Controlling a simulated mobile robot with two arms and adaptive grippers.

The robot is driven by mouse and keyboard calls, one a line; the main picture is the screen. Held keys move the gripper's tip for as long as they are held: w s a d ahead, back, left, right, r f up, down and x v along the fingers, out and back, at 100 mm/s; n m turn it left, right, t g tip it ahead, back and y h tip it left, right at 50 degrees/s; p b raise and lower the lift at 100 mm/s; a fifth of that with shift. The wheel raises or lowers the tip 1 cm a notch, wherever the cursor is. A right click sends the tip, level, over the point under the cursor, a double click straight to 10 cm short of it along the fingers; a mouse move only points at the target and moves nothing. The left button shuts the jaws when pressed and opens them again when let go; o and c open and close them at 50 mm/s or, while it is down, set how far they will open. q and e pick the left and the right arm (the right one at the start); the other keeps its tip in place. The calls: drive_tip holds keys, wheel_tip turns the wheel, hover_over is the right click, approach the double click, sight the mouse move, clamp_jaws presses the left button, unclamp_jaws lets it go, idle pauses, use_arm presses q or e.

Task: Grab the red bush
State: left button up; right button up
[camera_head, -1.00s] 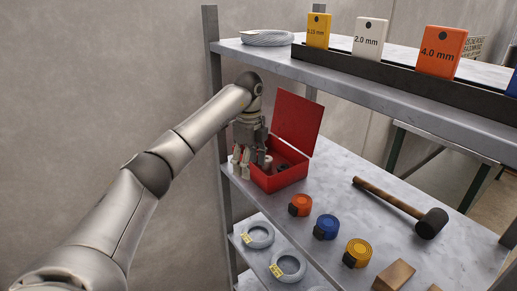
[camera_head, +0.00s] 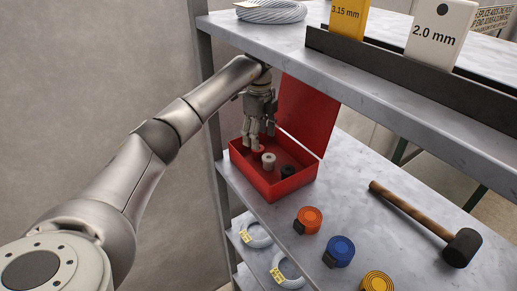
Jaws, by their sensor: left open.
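The red bush (camera_head: 259,149) is a small red ring-like piece inside the open red box (camera_head: 294,187), near its back left corner. It is partly hidden by my fingers. My left gripper (camera_head: 254,146) points down into the box from above, with its fingertips right at the red bush. Its fingers are open; whether they touch the bush I cannot tell. A pale grey bush (camera_head: 268,161) stands just right of the fingers, and a black bush (camera_head: 288,171) lies further right in the box. My right gripper is not in view.
The box lid (camera_head: 307,112) stands open behind. The upper shelf (camera_head: 384,75) hangs close over my left wrist. Orange (camera_head: 308,220) and blue (camera_head: 339,251) tape measures and a mallet (camera_head: 425,222) lie on the same shelf. A shelf post (camera_head: 207,95) stands left.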

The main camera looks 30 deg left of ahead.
sight(258, 153)
use_arm(q)
drive_tip(key=f+p, duration=0.2)
drive_tip(key=f, duration=0.1)
drive_tip(key=shift+w+a, duration=0.1)
drive_tip(key=shift+a, duration=0.3)
wheel_tip(258, 153, down, 2)
drive_tip(key=shift+f+p, duration=0.2)
drive_tip(key=shift+p, duration=0.4)
drive_tip(key=shift+d, duration=0.1)
drive_tip(key=shift+c, duration=0.9)
drive_tip(key=c, duration=1)
drive_tip(key=shift+o, duration=0.2)
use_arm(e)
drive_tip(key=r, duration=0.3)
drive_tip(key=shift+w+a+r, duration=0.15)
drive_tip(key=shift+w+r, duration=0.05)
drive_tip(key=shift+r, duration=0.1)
